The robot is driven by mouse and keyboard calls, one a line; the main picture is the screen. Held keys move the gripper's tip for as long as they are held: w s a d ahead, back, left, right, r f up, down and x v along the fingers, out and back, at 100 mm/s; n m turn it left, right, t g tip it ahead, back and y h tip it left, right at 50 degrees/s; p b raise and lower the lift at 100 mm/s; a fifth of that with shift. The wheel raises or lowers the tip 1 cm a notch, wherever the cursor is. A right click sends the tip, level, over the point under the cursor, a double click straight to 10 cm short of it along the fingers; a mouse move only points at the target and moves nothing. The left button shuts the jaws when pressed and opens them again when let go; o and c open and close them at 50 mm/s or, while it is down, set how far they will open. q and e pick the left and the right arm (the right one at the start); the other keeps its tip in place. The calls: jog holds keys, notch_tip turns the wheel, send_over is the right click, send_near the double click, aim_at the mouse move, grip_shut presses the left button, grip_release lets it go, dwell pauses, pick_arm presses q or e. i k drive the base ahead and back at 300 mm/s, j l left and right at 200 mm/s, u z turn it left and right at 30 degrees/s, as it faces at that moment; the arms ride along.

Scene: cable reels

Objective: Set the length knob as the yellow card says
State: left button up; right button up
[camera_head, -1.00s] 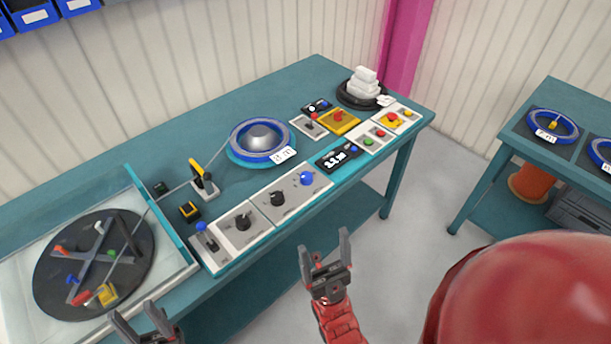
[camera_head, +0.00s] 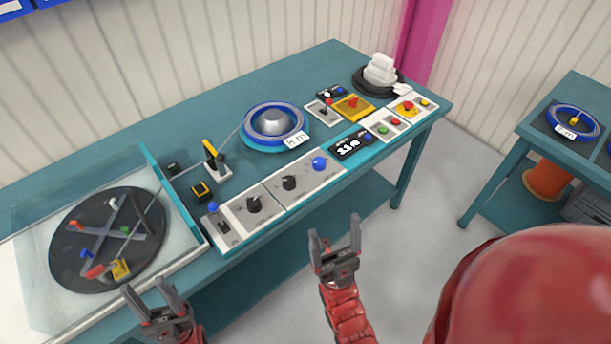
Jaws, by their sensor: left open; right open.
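A light control panel (camera_head: 275,213) runs along the front edge of the teal bench. It carries a black knob (camera_head: 254,204), a second black knob (camera_head: 289,183) and a blue knob (camera_head: 319,163). Their labels are too small to read, so I cannot tell which one is the length knob. I cannot make out a yellow card for certain. A black display (camera_head: 352,146) with white digits sits right of the knobs. My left gripper (camera_head: 151,297) is open and empty in front of the bench. My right gripper (camera_head: 334,235) is open and empty, below the knobs in the picture and apart from them.
A turntable (camera_head: 108,240) with coloured pegs lies at the left behind a clear guard. A blue reel (camera_head: 274,123) with a white label sits behind the panel. A lever (camera_head: 223,225) with a blue ball stands at the panel's left end. A second table (camera_head: 560,150) stands right.

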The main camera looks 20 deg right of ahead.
aim_at(318, 164)
jog(key=l, duration=0.75)
jog(key=i+l, duration=0.1)
jog(key=l, duration=0.7)
jog(key=i+u, duration=0.05)
